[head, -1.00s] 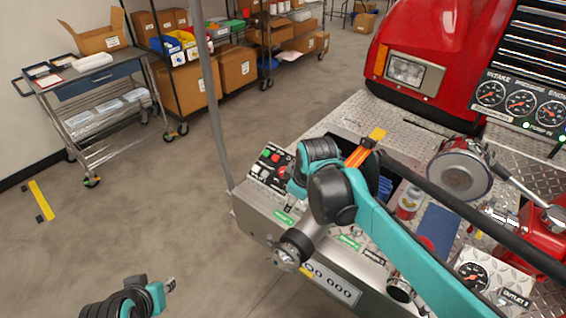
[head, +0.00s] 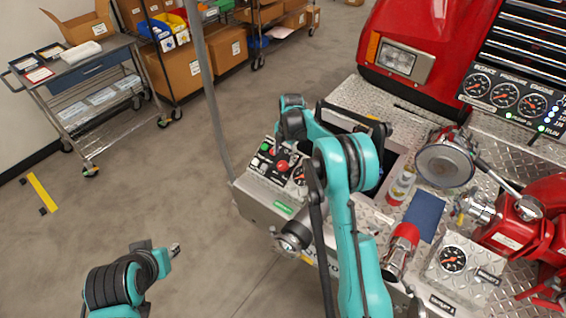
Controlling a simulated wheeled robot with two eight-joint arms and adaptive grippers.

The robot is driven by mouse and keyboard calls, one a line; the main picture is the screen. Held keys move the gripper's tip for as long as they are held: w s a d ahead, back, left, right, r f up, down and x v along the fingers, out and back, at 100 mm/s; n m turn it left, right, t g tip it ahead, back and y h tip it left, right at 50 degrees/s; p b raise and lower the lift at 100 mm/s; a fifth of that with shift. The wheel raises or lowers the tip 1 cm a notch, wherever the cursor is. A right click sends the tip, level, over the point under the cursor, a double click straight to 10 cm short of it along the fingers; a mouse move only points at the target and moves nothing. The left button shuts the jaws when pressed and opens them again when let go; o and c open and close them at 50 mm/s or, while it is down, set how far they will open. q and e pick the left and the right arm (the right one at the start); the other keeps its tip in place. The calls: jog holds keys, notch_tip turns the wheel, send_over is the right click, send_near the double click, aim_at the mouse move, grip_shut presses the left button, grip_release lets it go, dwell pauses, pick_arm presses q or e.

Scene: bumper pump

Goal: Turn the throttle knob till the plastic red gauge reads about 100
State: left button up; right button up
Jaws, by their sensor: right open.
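A control panel (head: 262,163) at the bumper's left end carries green and red buttons, a red knob-like part (head: 283,165) and a small round gauge (head: 299,175), partly covered by my arm. I cannot tell for sure which part is the throttle knob. Three dark round gauges (head: 504,95) sit on the upper right panel; their readings are too small to tell. My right gripper (head: 278,150) is over the control panel, small and partly hidden by its wrist; it is open, and contact is unclear. My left gripper (head: 175,249) is low over the floor, away from the panel.
A separate gauge (head: 452,259) stands on a metal box at the lower right.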

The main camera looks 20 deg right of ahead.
aim_at(283, 164)
jog(key=f, duration=0.5)
jog(key=shift+w+a+f+b, duration=0.15)
jog(key=shift+w+f+b, duration=0.15)
jog(key=shift+b, duration=0.1)
jog(key=c, duration=1.2)
